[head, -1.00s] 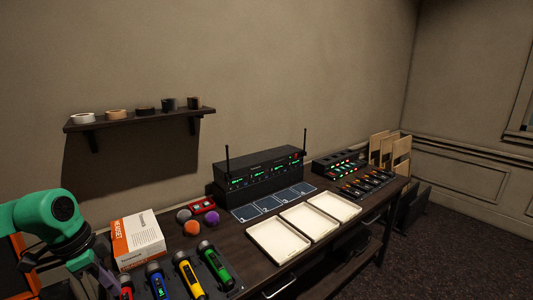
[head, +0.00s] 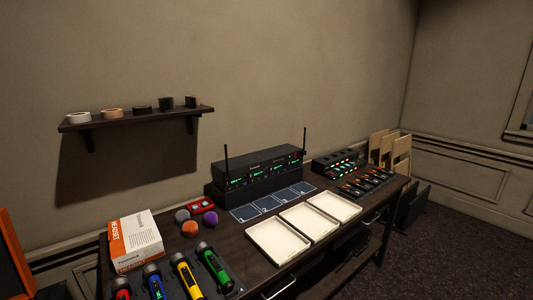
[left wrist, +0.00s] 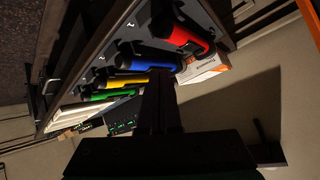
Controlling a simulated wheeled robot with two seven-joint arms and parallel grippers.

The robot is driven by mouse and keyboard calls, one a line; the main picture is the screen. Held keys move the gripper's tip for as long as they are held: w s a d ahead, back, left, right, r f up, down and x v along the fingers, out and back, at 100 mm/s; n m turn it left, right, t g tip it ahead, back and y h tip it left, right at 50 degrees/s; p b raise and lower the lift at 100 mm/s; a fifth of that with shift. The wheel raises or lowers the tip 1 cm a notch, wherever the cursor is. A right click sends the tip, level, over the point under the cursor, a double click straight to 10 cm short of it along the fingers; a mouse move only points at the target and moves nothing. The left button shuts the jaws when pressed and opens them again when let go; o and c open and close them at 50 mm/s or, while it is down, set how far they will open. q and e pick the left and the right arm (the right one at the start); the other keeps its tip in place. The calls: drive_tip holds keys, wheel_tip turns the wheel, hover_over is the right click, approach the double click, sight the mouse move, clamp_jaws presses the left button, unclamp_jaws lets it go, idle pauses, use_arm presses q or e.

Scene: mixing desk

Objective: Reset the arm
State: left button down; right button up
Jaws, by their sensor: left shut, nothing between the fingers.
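My left gripper (left wrist: 160,78) shows only in the left wrist view, where its dark fingers are shut together with nothing between them. Beyond it in that view are the red microphone (left wrist: 182,28), the blue microphone (left wrist: 147,57), the yellow microphone (left wrist: 122,81) and the green microphone (left wrist: 100,96). In the head view the red one (head: 122,290), blue one (head: 154,282), yellow one (head: 187,276) and green one (head: 214,268) lie in a row at the desk's near left. Neither arm shows in the head view.
A headset box (head: 135,241) stands behind the microphones. Grey, orange and purple foam balls (head: 189,229) lie beside it. Three white trays (head: 278,242), a receiver (head: 258,170) with antennas and a charging rack (head: 336,160) are farther right. A shelf (head: 140,119) holds tape rolls.

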use_arm(q)
drive_tip(key=s+d+f+g+h, duration=0.2)
drive_tip(key=s+d+f+g, duration=0.1)
drive_tip(key=s+d, duration=0.25)
drive_tip(key=s+d+f+g+h, duration=0.1)
drive_tip(key=s+d+f+g, duration=0.25)
drive_tip(key=s, duration=0.35)
drive_tip(key=s+f+g+b, duration=0.1)
drive_tip(key=s+f+b, duration=0.15)
drive_tip(key=f, duration=1.25)
drive_tip(key=s+f+b, duration=0.1)
drive_tip(key=f+b, duration=0.2)
drive_tip(key=f, duration=1.2)
drive_tip(key=s+a+f+m+g+b, duration=0.1)
drive_tip(key=s+a+f+b, duration=0.1)
drive_tip(key=s+f, duration=1.3)
drive_tip(key=shift+s+a+b, duration=0.3)
drive_tip(key=shift+a+b, duration=0.05)
drive_tip(key=shift+a, duration=0.35)
